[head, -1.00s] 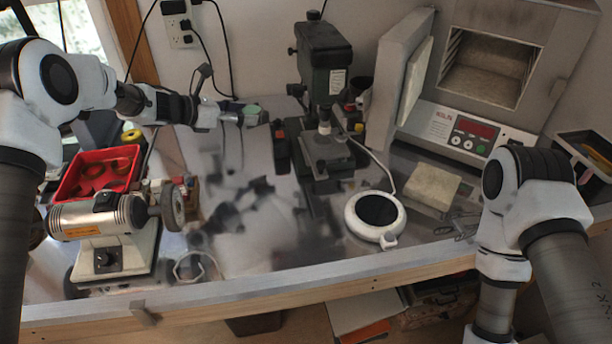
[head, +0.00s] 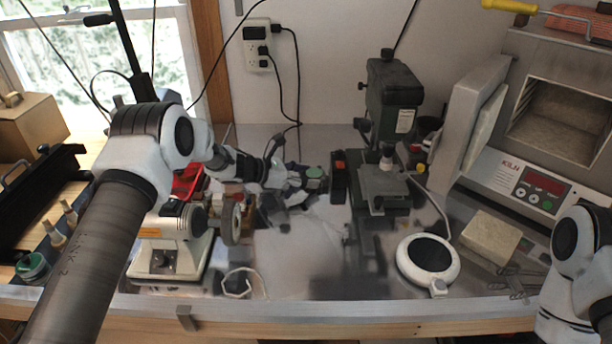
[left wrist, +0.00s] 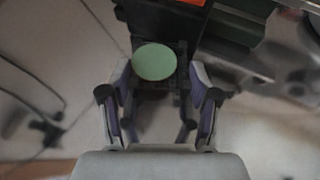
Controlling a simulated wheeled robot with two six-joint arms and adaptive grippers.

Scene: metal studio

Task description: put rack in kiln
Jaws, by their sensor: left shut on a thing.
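My left gripper (head: 300,186) is shut on a small dark rack (head: 322,186) that carries a round pale green disc (head: 315,172). It holds the rack over the bench, left of the drill press. In the left wrist view the green disc (left wrist: 154,62) sits level between the fingers (left wrist: 158,100), and the dark rack below it is partly hidden. The kiln (head: 490,182) stands at the right, its door (head: 470,115) swung open to the left and its chamber (head: 560,120) looking empty. My right arm shows at the right edge, but its gripper is out of view.
The green drill press (head: 392,95) stands between the rack and the kiln. A white round hotplate (head: 428,258) and a pale block (head: 490,236) lie before the kiln. A bench grinder (head: 170,240) stands at the left. The bench middle (head: 290,255) is clear.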

